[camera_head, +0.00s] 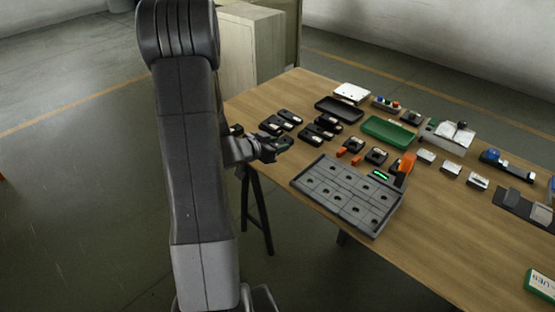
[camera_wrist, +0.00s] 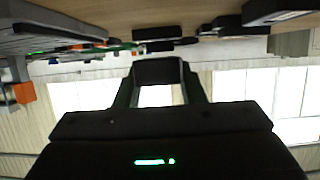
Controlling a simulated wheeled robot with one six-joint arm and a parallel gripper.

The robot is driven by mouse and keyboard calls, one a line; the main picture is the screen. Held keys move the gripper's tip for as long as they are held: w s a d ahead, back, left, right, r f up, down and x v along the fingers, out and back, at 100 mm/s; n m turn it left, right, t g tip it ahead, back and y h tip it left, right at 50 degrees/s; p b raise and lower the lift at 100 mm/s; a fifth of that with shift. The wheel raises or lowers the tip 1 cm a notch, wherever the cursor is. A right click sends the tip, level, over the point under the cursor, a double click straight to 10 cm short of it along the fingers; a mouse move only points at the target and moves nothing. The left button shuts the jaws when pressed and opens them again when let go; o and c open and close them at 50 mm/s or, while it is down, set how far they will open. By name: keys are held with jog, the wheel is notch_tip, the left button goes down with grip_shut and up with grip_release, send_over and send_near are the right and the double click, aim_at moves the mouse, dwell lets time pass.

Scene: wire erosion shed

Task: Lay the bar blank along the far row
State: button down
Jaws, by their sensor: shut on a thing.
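My gripper (camera_head: 283,146) is at the near left edge of the table, left of the grey tray and apart from it. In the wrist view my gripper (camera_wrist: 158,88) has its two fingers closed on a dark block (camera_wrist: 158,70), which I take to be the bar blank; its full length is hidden. The grey tray (camera_head: 372,234) lies on the table with two rows of cells, each with a dark hole. Its far row (camera_head: 356,180) looks clear. The wrist view is upside down, with the tabletop along its top.
Several dark holders with pale pieces (camera_head: 278,124) stand behind my gripper. An orange-topped device (camera_head: 403,166) with a green light stands at the tray's far right corner. A green tray (camera_head: 388,131) and a black tray (camera_head: 339,108) lie farther back. Bare wood (camera_head: 430,235) lies right of the tray.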

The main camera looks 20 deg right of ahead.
aim_at(277, 163)
jog(key=shift+f, duration=2.4)
jog(key=shift+f+b, duration=0.15)
jog(key=shift+b, duration=0.15)
jog(key=shift+f, duration=0.1)
jog(key=c, duration=0.9)
grip_release()
jog(key=shift+f, duration=0.1)
